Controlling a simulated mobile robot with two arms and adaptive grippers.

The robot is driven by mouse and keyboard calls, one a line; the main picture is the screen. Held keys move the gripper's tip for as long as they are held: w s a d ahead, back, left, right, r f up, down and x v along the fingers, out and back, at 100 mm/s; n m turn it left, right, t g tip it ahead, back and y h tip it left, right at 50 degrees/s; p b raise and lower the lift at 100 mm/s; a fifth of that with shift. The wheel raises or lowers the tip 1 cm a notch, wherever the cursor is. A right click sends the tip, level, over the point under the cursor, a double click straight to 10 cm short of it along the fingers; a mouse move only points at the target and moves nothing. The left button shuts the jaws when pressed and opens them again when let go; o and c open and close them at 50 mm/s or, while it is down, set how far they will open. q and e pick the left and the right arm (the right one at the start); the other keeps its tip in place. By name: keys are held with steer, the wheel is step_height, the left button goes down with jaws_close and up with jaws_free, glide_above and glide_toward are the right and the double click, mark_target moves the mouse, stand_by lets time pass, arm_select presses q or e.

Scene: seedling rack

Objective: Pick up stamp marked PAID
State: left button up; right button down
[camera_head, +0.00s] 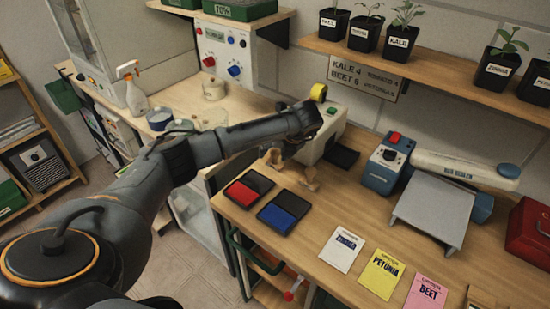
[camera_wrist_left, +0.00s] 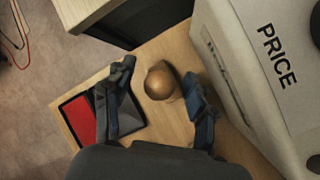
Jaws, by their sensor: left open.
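A stamp with a round wooden knob (camera_wrist_left: 159,82) stands on the bench between the fingers of my left gripper (camera_wrist_left: 160,88) in the left wrist view. The fingers are open, one on each side of the knob. In the head view my left gripper (camera_head: 287,152) reaches down behind the ink pads, close to two small wooden shapes that look like stamp handles, one on the left (camera_head: 274,158) and one on the right (camera_head: 310,178). No PAID marking is readable on either. My right gripper is not in view.
A red ink pad (camera_head: 248,188) and a blue ink pad (camera_head: 284,212) lie in front. The beige PRICE machine (camera_wrist_left: 262,75) stands close to the gripper's right. Seed packets (camera_head: 381,273), a blue-grey device (camera_head: 388,165) and a grey stand (camera_head: 433,208) occupy the bench further right.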

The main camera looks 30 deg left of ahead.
mark_target(272, 150)
arm_select(q)
jaws_close()
steer(key=shift+r, duration=0.1)
stand_by(0.3)
steer(key=shift+r+b, duration=0.55)
steer(key=shift+b, duration=0.05)
steer(key=v, duration=0.1)
steer(key=b+v, duration=0.1)
steer(key=v, duration=0.3)
steer(key=shift+s+a+r+b, duration=0.1)
steer(key=shift+s+a+b, duration=0.2)
steer(key=shift+s+b, duration=0.1)
steer(key=s+d+r+p, duration=0.2)
steer(key=s+d+r, duration=0.5)
steer(key=s+d, duration=0.1)
steer(key=shift+d+r, duration=0.15)
steer(key=shift+d, duration=0.1)
